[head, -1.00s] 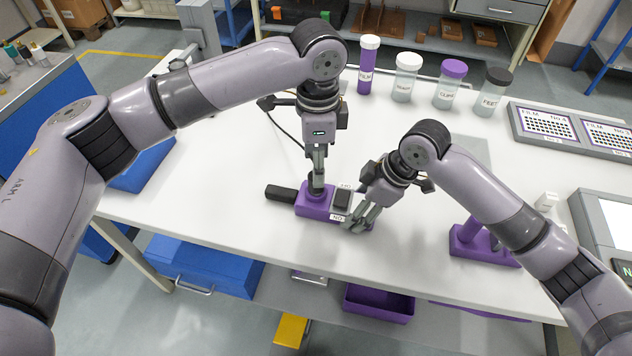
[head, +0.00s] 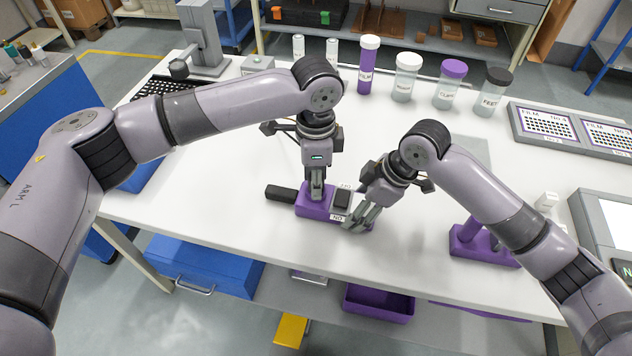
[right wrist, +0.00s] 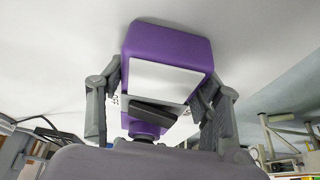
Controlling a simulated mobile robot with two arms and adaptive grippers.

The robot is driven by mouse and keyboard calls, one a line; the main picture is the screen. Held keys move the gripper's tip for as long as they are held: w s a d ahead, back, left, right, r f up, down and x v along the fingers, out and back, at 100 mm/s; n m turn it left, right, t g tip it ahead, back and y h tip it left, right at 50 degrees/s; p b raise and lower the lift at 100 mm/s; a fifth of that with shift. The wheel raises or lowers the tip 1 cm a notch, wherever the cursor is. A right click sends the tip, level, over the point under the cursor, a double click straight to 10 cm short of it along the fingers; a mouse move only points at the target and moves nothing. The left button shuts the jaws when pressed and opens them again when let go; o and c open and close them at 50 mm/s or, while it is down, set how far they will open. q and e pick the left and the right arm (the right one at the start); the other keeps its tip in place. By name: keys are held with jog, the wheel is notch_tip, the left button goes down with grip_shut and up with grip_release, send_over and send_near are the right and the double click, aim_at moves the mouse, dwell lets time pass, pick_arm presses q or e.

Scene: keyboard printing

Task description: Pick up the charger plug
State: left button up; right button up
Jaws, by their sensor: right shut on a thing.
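A purple block (head: 307,208) with a light grey face, a black raised piece (head: 342,199) and a white label (head: 337,218) lies near the table's front edge. My right gripper (head: 358,218) is shut on its right end. In the right wrist view, the purple block (right wrist: 168,44) sits between both fingers. My left gripper (head: 317,192) points straight down at the block's left part; its fingertips are close together, and whether they hold anything is unclear. A black bar (head: 280,193) lies at the block's left end. I cannot make out a charger plug for sure.
A purple stand (head: 467,247) and a small white piece (head: 547,201) are to the right. Several jars, one with a purple lid (head: 454,68), stand at the back. A black keyboard (head: 162,88) lies at the back left.

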pick_arm(q)
grip_shut()
notch_tip(320, 180, up, 10)
jog(key=shift+r, duration=0.1)
dwell(0.5)
pick_arm(e)
jog(key=o, duration=1.4)
jog(key=shift+o, duration=0.2)
jog(key=v, duration=1.2)
